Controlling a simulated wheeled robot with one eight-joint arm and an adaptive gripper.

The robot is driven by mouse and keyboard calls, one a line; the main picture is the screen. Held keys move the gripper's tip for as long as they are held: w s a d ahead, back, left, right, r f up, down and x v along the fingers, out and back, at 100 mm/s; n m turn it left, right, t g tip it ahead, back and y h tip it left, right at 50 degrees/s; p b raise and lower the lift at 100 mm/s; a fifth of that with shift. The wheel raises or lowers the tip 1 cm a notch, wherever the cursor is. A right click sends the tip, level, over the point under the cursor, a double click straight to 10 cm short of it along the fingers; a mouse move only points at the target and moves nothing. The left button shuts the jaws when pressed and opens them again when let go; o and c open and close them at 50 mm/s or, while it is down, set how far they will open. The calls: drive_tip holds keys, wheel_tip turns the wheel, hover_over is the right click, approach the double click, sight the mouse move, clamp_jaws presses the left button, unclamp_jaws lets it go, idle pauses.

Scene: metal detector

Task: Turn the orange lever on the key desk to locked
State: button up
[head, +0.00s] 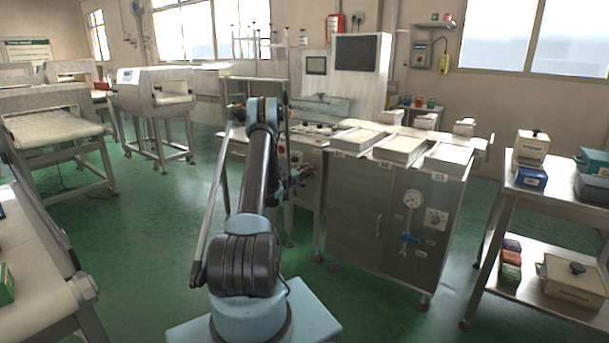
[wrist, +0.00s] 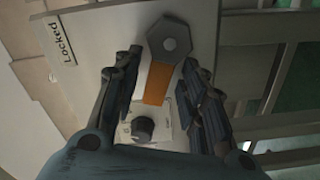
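The orange lever (wrist: 158,83) hangs from a grey hexagonal pivot nut (wrist: 174,43) on a pale panel in the wrist view. The "Locked" label (wrist: 66,42) is at the upper left of that panel, and the lever points down, away from it. My gripper (wrist: 158,72) is open, with one finger on each side of the lever. A gap shows on the left and a small one on the right; I cannot tell whether either finger touches. In the head view, my arm partly hides the key desk front (head: 306,172), and the lever cannot be made out.
A black knob (wrist: 143,127) on a small plate sits below the lever, between the fingers. Metal frame bars (wrist: 280,75) are at the right of the wrist view. A steel cabinet (head: 375,210) stands right of the desk. Green floor (head: 130,225) is open at left.

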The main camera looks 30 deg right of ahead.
clamp_jaws()
drive_tip(key=shift+a, duration=0.1)
